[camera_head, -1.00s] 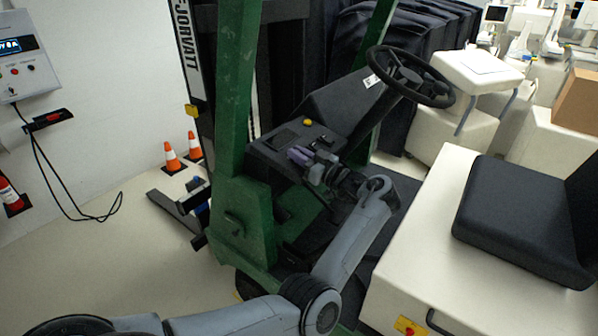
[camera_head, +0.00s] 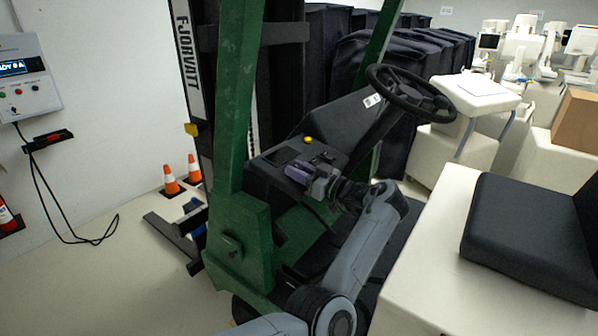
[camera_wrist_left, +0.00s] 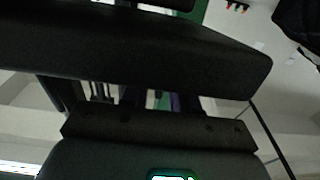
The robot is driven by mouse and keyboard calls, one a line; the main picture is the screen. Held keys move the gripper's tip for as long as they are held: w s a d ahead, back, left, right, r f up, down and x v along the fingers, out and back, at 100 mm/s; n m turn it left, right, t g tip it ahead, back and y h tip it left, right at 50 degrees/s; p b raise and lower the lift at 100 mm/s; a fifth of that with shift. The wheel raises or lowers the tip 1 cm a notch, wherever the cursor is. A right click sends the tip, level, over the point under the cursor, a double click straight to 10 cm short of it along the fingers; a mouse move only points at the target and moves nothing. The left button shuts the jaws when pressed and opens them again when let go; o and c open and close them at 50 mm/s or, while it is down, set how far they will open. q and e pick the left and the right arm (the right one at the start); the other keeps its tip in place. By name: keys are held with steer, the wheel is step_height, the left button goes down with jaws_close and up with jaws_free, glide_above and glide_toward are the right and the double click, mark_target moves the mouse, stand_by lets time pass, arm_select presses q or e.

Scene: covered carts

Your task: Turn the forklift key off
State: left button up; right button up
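The forklift has a green frame (camera_head: 238,130) and a black dashboard console (camera_head: 335,124) with a yellow button (camera_head: 308,140) and a dark panel on top. My left gripper (camera_head: 297,173), with purple fingers, is at the near edge of the console, just below the yellow button. Whether it touches anything is unclear. The key cannot be made out; the gripper and dark controls may hide it. The left wrist view is dark, with a black bar across it and a bit of purple finger (camera_wrist_left: 175,102) below. My right gripper is not seen.
The steering wheel (camera_head: 410,92) stands above and right of my gripper. The black seat (camera_head: 528,232) is on a cream body at right. Two orange cones (camera_head: 170,180) and a wall charger (camera_head: 25,78) are at left. Black-covered carts (camera_head: 385,70) stand behind.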

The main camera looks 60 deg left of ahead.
arm_select(q)
steer(key=shift+d, duration=0.1)
steer(key=b+v, duration=0.3)
steer(key=v, duration=0.7)
steer(key=shift+w+d, duration=0.15)
steer(key=shift+d, duration=0.15)
stand_by(0.5)
